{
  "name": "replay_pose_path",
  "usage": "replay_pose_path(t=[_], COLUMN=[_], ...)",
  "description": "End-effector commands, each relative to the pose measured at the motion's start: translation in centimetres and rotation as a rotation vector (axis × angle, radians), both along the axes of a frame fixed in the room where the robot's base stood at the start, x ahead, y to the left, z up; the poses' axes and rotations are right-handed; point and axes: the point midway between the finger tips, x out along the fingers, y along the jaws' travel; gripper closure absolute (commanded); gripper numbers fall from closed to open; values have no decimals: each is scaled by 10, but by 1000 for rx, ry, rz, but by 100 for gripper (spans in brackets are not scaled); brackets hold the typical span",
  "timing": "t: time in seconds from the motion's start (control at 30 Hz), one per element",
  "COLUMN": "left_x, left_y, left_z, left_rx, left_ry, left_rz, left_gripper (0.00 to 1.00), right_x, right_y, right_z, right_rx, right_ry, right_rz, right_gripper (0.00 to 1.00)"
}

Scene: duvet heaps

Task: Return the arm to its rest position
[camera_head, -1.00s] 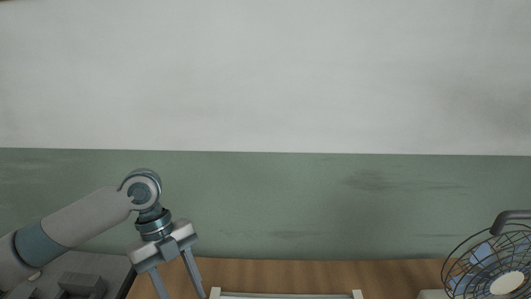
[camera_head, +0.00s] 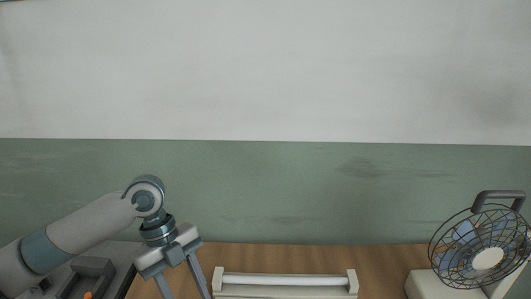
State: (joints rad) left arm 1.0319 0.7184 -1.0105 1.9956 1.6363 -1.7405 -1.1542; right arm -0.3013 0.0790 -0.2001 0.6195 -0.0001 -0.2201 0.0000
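My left arm comes in from the lower left, and its gripper (camera_head: 184,288) points down above the left end of the wooden surface. Its two fingers are spread apart with nothing visible between them. The fingertips run to the bottom edge of the view. My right arm and gripper are not in view.
A wooden surface (camera_head: 390,262) runs along the green and white wall (camera_head: 300,190). A pale object with a bar handle (camera_head: 285,281) is at the bottom centre. A wire-caged fan (camera_head: 483,245) stands at the right. A grey case (camera_head: 116,272) lies behind the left arm.

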Motion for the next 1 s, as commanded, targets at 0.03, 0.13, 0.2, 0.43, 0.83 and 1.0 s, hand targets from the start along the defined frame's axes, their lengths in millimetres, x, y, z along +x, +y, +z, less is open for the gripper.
replay_pose_path(t=[0.03,0.13,0.2,0.43,0.83,1.0], left_x=[-1,-3,-5,-13,-41,-55], left_y=[-3,-8,-12,-33,-85,-94], left_z=[-4,-11,-18,-46,-114,-138], left_rx=[-2,-5,-8,-26,-113,-146], left_ry=[1,-4,-9,-22,-33,-16], left_rz=[5,22,40,126,507,730], left_gripper=[56,56,56,56,56,56], right_x=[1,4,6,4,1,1], right_y=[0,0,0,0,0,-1], right_z=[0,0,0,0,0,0], right_rx=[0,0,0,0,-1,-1], right_ry=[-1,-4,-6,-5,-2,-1], right_rz=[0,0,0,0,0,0], right_gripper=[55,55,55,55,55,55])
